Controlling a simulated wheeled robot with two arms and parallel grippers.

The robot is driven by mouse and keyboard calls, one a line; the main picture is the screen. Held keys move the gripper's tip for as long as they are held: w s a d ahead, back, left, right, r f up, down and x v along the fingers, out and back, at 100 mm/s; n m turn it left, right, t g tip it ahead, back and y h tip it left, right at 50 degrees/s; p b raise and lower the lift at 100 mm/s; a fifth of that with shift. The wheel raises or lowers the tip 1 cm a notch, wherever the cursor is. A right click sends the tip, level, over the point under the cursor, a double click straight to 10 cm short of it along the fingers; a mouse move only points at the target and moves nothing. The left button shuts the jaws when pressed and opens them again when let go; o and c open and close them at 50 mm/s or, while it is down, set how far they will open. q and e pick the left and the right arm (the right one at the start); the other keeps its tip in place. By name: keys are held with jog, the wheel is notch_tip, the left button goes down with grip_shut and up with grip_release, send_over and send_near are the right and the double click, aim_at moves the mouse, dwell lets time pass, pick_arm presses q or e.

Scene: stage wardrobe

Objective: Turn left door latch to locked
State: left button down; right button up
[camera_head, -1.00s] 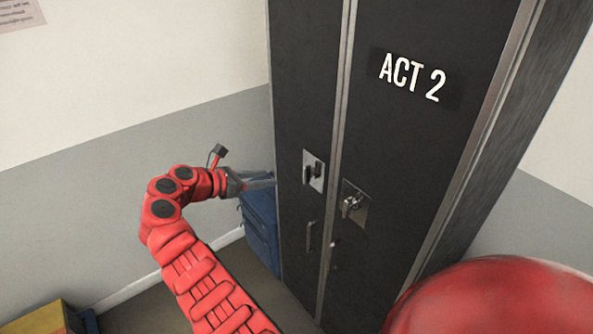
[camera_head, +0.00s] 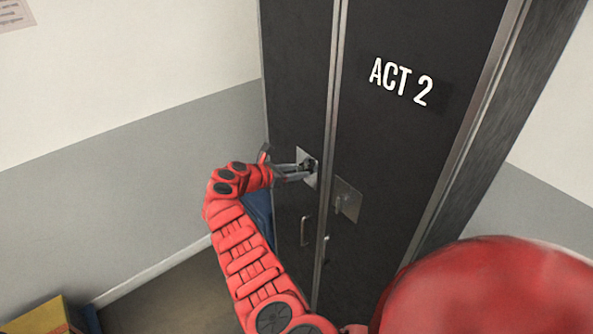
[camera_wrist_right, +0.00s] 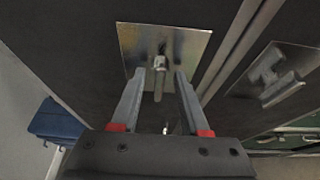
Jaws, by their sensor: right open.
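The left door (camera_head: 297,75) of the dark wardrobe is shut. Its latch plate (camera_head: 304,155) is metal and partly hidden behind my right gripper (camera_head: 311,170). In the right wrist view the plate (camera_wrist_right: 190,45) carries a small metal latch turn (camera_wrist_right: 159,66), its lever pointing down in the picture. My right gripper is open, with one finger on each side of the lever; it also shows in the right wrist view (camera_wrist_right: 159,80). I cannot tell whether either finger touches the lever. My left gripper is out of view.
The right door (camera_head: 400,150), marked "ACT 2", has its own latch plate (camera_head: 347,200), close beside my gripper. A pull handle (camera_head: 305,231) is below the left latch. A blue object (camera_head: 260,212) stands beside the wardrobe. A yellow box (camera_head: 38,316) is at lower left.

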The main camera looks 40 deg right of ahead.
grip_shut()
